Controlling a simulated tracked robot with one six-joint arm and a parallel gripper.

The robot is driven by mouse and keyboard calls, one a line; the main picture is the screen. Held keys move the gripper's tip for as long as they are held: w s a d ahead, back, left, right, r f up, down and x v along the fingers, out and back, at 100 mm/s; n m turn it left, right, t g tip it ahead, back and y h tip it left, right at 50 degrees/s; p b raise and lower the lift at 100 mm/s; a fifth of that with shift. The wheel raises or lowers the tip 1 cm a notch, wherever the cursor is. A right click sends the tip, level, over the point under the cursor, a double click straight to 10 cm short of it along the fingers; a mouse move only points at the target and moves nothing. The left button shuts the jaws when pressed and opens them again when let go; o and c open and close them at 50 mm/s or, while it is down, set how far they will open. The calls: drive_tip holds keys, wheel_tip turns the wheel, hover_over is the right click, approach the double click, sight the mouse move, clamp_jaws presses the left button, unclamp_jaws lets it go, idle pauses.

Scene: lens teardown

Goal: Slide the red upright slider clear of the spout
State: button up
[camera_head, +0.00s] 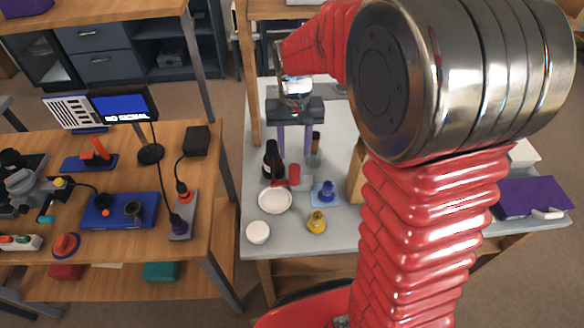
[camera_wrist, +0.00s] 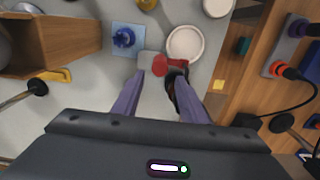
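A red part (camera_head: 294,174), likely the slider, stands on the grey-white table beyond my gripper's fingertips. In the wrist view its round red top (camera_wrist: 160,66) lies between and just past the fingertips, with a red bar to its right and a pale grey piece beside it. I cannot make out which part is the spout. My gripper (camera_head: 294,152) has two purple fingers spread apart, with nothing held between them. In the wrist view my gripper (camera_wrist: 160,78) points toward the red part. Contact with it is not visible.
A dark bottle (camera_head: 272,160) stands close to the left finger in the head view. A white dish (camera_head: 275,200), a blue piece on a light blue pad (camera_head: 325,195) and a yellow piece (camera_head: 317,222) lie nearby. A wooden box (camera_wrist: 55,45) is left in the wrist view.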

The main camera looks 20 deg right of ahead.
sight(294, 167)
wheel_tip(294, 167, down, 8)
drive_tip(key=shift+f, duration=0.2)
drive_tip(key=shift+c, duration=0.6)
clamp_jaws()
